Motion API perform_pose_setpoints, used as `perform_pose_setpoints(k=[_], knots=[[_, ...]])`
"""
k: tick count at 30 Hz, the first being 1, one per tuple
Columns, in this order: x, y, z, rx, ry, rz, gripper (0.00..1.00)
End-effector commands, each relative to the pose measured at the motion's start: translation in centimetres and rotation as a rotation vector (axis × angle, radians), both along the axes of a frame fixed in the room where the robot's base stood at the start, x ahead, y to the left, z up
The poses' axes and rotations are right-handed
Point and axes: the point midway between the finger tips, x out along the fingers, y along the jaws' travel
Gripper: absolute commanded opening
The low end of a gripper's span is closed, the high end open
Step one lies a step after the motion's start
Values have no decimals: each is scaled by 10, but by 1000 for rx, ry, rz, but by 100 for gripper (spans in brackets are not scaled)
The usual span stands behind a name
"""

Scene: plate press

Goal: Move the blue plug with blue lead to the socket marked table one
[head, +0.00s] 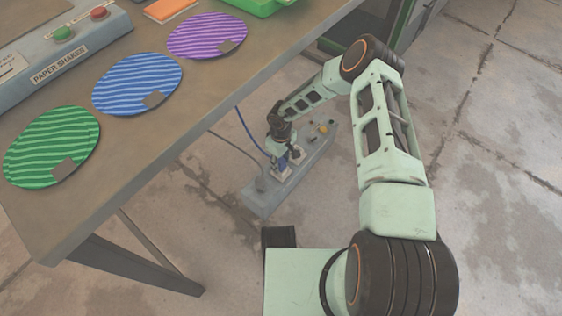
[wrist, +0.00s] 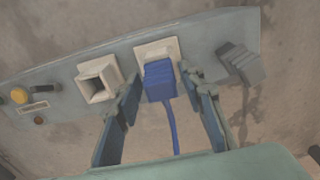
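The blue plug (wrist: 158,80) sits in a white-framed socket (wrist: 142,50) on the grey power strip (wrist: 207,38). Its blue lead (wrist: 172,130) runs down in the wrist view and shows beside the table in the head view (head: 247,131). My gripper (wrist: 161,78) is open, with one finger on each side of the blue plug; the right finger is nearer to it. In the head view my gripper (head: 284,156) is low over the strip (head: 262,200) on the floor. An empty square socket (wrist: 99,78) is left of the plug. No marking reading table one is legible.
A grey plug (wrist: 240,63) is at the strip's right end in the wrist view. A yellow button (wrist: 19,95) and a small label (wrist: 33,107) are at the left. The table (head: 150,175) with striped plates stands close beside my arm.

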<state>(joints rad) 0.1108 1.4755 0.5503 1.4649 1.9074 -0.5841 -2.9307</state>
Motion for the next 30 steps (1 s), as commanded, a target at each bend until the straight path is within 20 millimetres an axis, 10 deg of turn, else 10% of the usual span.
perform_pose_setpoints(k=[13,30], knots=[[1,0,8,0,-1,-1,46],[1,-1,110,0,-2,-1,46]])
